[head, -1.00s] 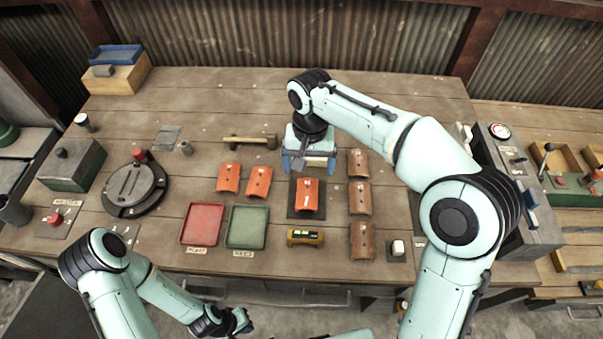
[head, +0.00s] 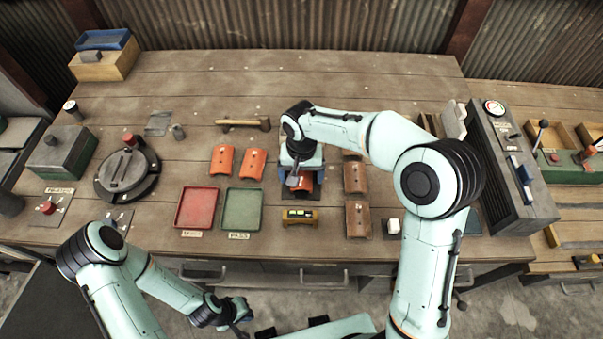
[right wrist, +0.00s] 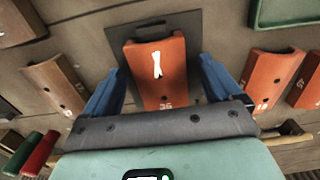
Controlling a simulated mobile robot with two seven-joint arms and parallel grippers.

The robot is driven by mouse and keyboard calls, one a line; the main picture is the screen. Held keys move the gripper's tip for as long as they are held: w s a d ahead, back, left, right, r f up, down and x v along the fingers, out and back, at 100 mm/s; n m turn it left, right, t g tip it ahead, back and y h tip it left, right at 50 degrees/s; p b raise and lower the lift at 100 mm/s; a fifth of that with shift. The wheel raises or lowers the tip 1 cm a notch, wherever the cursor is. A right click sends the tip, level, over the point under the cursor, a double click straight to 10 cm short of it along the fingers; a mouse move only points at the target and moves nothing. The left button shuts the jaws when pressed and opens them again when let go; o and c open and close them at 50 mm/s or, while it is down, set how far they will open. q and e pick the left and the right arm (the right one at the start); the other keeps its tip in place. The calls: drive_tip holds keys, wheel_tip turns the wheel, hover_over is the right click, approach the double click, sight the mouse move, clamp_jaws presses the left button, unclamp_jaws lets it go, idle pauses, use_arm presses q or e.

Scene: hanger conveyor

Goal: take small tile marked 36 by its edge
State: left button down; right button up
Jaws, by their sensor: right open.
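The orange curved tile marked 36 (right wrist: 155,75) lies on a dark square plate (right wrist: 187,35) in the right wrist view, with a white streak on its top. In the head view the tile (head: 304,184) is mostly hidden under my right gripper (head: 301,180). In the right wrist view the right gripper (right wrist: 160,72) is open. Its blue fingers stand on either side of the tile, with a gap visible at each side. My left gripper (head: 240,311) is low in the head view, off the table's front edge; its jaw state is unclear.
Two orange tiles (head: 222,160) (head: 252,163) lie to the left, and brown tiles (head: 355,177) (head: 358,219) to the right. A red tray (head: 182,210), a green tray (head: 228,212) and a yellow level (head: 299,217) are near the front. A hammer (head: 243,124) lies behind.

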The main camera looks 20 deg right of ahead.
drive_tip(key=shift+s+f, duration=0.1)
drive_tip(key=shift+c, duration=0.3)
drive_tip(key=c, duration=1.1)
